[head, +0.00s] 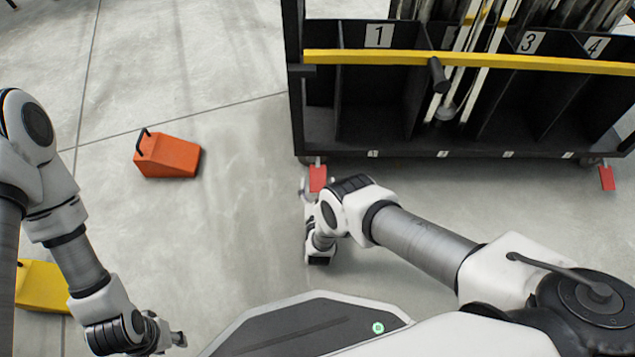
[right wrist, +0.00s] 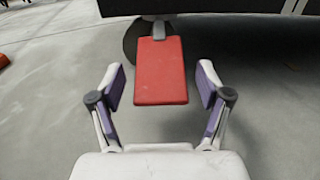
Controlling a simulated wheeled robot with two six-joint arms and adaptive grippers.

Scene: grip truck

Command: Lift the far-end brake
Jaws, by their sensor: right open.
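A red brake pedal (head: 318,178) sticks out low under the left end of the dark truck (head: 296,110). A second red pedal (head: 607,178) hangs under the truck's right end. My right gripper (head: 308,188) is at the left pedal, close to the floor. In the right wrist view this red pedal (right wrist: 160,80) lies between the two open fingers, with a visible gap on each side. A wheel shows behind it, partly hidden. My left gripper (head: 176,340) is low at the bottom left, away from the truck; its finger opening is too small to judge.
An orange wheel chock (head: 168,158) with a black handle lies on the floor to the left. A yellow block (head: 42,287) is partly hidden behind my left arm. The truck has numbered bays, a yellow bar (head: 390,57) and pale rods. The floor between chock and truck is clear.

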